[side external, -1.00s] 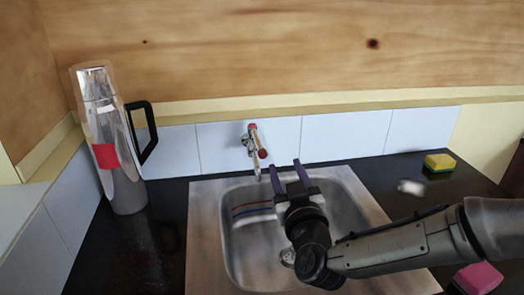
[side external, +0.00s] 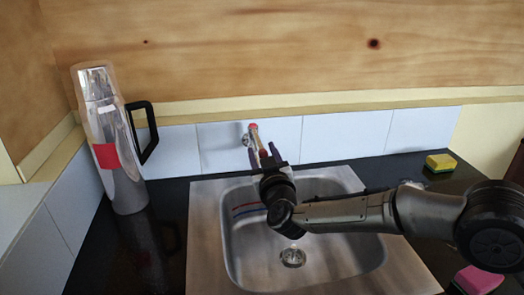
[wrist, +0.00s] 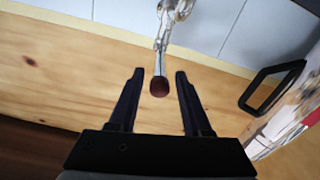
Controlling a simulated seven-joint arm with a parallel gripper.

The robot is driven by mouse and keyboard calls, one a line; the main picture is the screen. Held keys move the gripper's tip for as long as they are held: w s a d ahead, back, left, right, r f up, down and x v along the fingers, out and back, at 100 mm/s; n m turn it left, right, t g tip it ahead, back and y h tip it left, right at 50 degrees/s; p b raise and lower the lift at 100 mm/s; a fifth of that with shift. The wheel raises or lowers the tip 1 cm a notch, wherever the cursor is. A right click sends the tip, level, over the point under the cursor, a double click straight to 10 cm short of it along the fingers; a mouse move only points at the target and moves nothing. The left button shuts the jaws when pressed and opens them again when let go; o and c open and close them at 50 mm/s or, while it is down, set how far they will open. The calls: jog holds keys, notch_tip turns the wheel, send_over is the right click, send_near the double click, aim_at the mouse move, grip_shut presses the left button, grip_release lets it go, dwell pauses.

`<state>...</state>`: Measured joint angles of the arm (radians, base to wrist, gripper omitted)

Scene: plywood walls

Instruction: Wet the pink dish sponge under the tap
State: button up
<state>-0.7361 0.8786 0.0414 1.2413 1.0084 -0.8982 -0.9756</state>
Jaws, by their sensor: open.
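The pink dish sponge (side external: 478,279) lies on the dark worktop at the lower right in the side view, far from my gripper. The metal tap (side external: 253,129) with red ends sticks out from the tiled wall above the sink. My gripper (side external: 267,152) is open at the tap, fingers pointing at the wall. In the wrist view, the tap's dark red knob (wrist: 159,87) shows between the two spread fingers (wrist: 159,73), with space on both sides. I cannot tell whether any finger touches it. The sponge is out of the wrist view.
The steel sink (side external: 210,250) is empty apart from its drain (side external: 292,257). A steel flask (side external: 120,180) with a black handle stands at the left; its handle (wrist: 272,86) shows in the wrist view. A yellow-green sponge (side external: 440,163) lies at the back right.

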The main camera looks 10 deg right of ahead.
jog(key=shift+w, duration=0.5)
grip_shut()
dwell(1.2)
